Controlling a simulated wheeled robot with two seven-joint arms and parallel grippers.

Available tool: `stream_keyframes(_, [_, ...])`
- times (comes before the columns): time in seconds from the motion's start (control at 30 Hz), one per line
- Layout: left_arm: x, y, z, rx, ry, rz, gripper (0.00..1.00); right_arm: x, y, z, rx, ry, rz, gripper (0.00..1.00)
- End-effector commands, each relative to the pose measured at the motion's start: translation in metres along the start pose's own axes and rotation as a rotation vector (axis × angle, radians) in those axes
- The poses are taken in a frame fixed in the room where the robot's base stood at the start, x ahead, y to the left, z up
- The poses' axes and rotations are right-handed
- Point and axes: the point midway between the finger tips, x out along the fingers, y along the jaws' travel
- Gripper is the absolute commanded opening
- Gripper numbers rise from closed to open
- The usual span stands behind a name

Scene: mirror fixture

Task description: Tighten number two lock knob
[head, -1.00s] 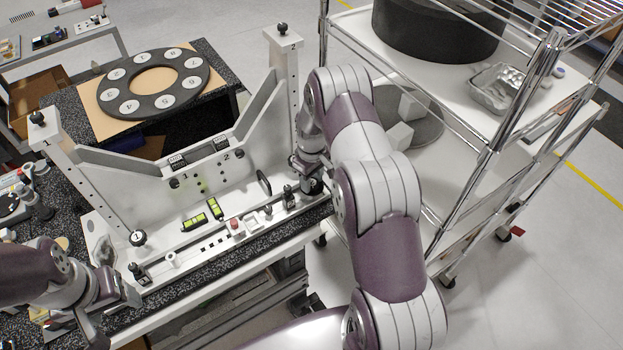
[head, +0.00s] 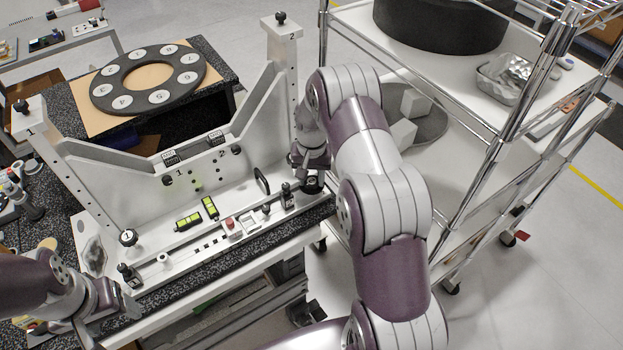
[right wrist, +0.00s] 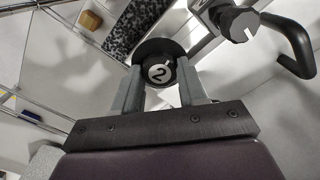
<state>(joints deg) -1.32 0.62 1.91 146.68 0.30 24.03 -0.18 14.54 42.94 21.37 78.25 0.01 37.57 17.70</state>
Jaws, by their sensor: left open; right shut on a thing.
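The number two lock knob (right wrist: 160,72), a black round knob with a white "2" on its face, sits between the two fingers of my right gripper (right wrist: 158,88) in the right wrist view. The fingers are shut on its sides. In the head view, my right gripper (head: 312,172) is at the right end of the fixture's front rail, and the arm partly hides that area. My left gripper (head: 122,302) is open and empty at the fixture's front left corner. The number one knob (head: 128,237) stands apart from it, on the fixture's left side.
The pale mirror fixture (head: 110,178) has tall posts at both ends. Yellow-green levels (head: 188,221) and a black handle (head: 262,181) lie along its base. A numbered ring (head: 105,92) rests behind. A wire-shelf cart (head: 440,110) stands close on the right.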

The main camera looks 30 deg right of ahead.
Motion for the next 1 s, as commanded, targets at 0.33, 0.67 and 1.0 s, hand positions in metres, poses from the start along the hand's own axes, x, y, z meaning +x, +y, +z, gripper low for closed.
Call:
stream_keyframes(0.33, [0.012, 0.000, 0.002, 0.000, 0.000, 0.000, 0.67, -0.004, -0.001, -0.005, 0.326, 0.014, -0.007, 0.11])
stream_keyframes(0.67, [0.020, 0.000, 0.002, 0.000, 0.000, 0.000, 0.67, -0.004, -0.001, -0.004, 0.639, 0.013, -0.009, 0.11])
stream_keyframes(1.0, [0.027, 0.000, 0.003, 0.000, 0.000, 0.000, 0.67, -0.005, -0.001, -0.005, 0.963, 0.013, -0.013, 0.11])
